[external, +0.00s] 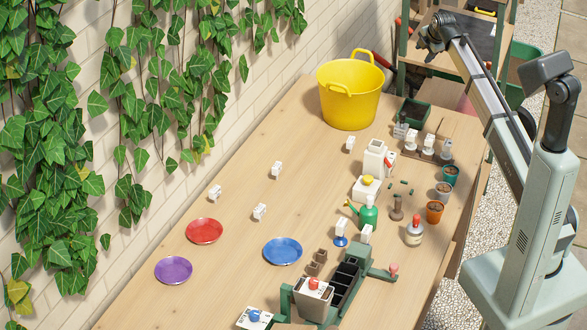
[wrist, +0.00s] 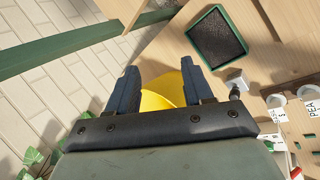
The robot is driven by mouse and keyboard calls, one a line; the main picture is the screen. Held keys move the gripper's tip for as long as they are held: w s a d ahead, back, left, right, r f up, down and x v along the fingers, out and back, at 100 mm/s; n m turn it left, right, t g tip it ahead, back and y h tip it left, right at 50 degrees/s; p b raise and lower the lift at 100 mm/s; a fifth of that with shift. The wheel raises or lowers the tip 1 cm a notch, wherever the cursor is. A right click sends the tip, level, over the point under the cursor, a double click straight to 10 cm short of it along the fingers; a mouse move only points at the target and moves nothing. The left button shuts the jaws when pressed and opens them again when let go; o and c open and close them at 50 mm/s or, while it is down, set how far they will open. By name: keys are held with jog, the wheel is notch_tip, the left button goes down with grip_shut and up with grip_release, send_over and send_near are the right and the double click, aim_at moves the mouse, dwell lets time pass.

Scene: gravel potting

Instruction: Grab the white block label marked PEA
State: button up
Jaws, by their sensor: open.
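The white block label marked PEA (wrist: 312,109) shows at the right edge of the wrist view, partly cut off, among other white block labels. In the external view a row of white labels stands on a wooden holder (external: 425,155) at the back right; their lettering is too small to tell which is PEA. My gripper (external: 430,46) is high at the back, apart from the labels. In the wrist view my gripper (wrist: 163,70) has its fingers spread, with nothing held between them; the yellow tub (wrist: 160,98) shows below and beyond them.
The yellow tub (external: 350,95) and a dark green tray (external: 411,111) stand near the label row. Loose white blocks (external: 277,169) and coloured plates (external: 283,251) lie leftward, with bare table between.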

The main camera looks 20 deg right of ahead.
jog(key=w+a+r+n+t+y, duration=0.1)
jog(key=w+a+r+t+y, duration=0.1)
jog(key=w+a+r, duration=0.5)
jog(key=a+r+n+t+y, duration=0.1)
jog(key=a+r, duration=0.3)
jog(key=r, duration=0.7)
jog(key=w+a+r+n+t+y, duration=0.1)
jog(key=w+a+r+t+y, duration=0.1)
jog(key=w+a+r, duration=0.5)
jog(key=s+a+r+m+y, duration=0.2)
jog(key=s+a+r, duration=0.1)
jog(key=a+r, duration=0.55)
jog(key=m+g+h, duration=0.7)
jog(key=m+g, duration=0.4)
jog(key=m, duration=1.8)
send_over(277, 165)
notch_tip(277, 165, down, 44)
notch_tip(277, 165, down, 13)
jog(key=shift+f, duration=0.15)
jog(key=shift+c, duration=0.5)
